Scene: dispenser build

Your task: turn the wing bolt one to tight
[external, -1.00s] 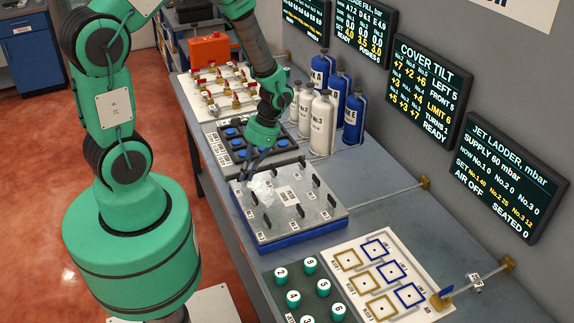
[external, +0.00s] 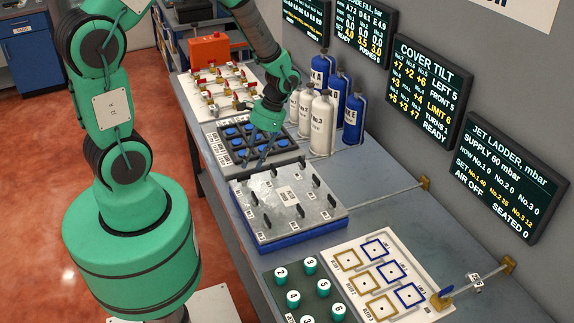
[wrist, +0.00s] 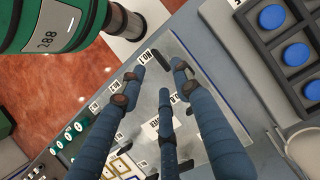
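A grey cover plate (external: 266,222) on a blue base lies on the bench in the external view, with several black wing bolts standing up from it. My gripper (external: 260,165) is above the plate's far edge, fingers pointing down. In the wrist view, a label that seems to read No.1 (wrist: 143,57) lies beside a dark wing bolt (wrist: 161,60). My blue fingers (wrist: 159,70) are spread, with that bolt between and just beyond the tips. The gap looks empty; I cannot tell whether a finger touches the bolt.
A tray with blue round caps (external: 232,133) sits just behind the plate, close to my gripper. White (external: 321,125) and blue bottles (external: 354,118) stand to the right. Green numbered knobs (external: 294,298) lie in front. The cover tilt screen (external: 430,85) reads TURNS 1, READY.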

